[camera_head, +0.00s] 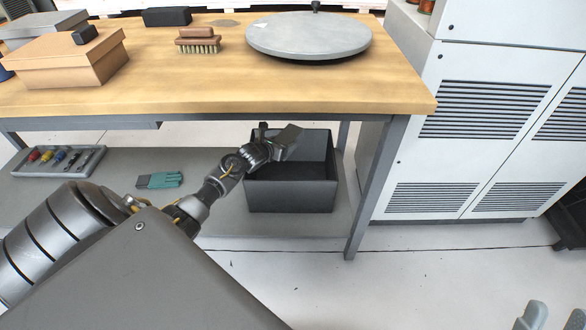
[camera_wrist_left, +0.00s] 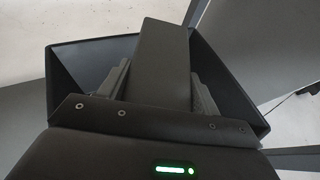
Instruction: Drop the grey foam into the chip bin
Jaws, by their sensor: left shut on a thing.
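The grey foam (camera_head: 287,141) is a dark grey block, held tilted over the chip bin. It also shows in the left wrist view (camera_wrist_left: 163,65), between the fingers. My left gripper (camera_head: 270,146) is shut on the foam, above the bin's opening. The chip bin (camera_head: 290,196) is a black open box on the lower shelf under the workbench. Its wall shows around the foam in the left wrist view (camera_wrist_left: 88,58). The bin's floor is mostly hidden. My right gripper (camera_head: 556,314) shows only as two light grey fingertips, apart, at the bottom right corner.
The wooden bench top (camera_head: 200,95) overhangs the bin, with a bench leg (camera_head: 368,195) to its right. A teal glove (camera_head: 160,180) and a tool tray (camera_head: 58,160) lie on the lower shelf. A brush (camera_head: 198,40) and a round plate (camera_head: 308,35) are on top.

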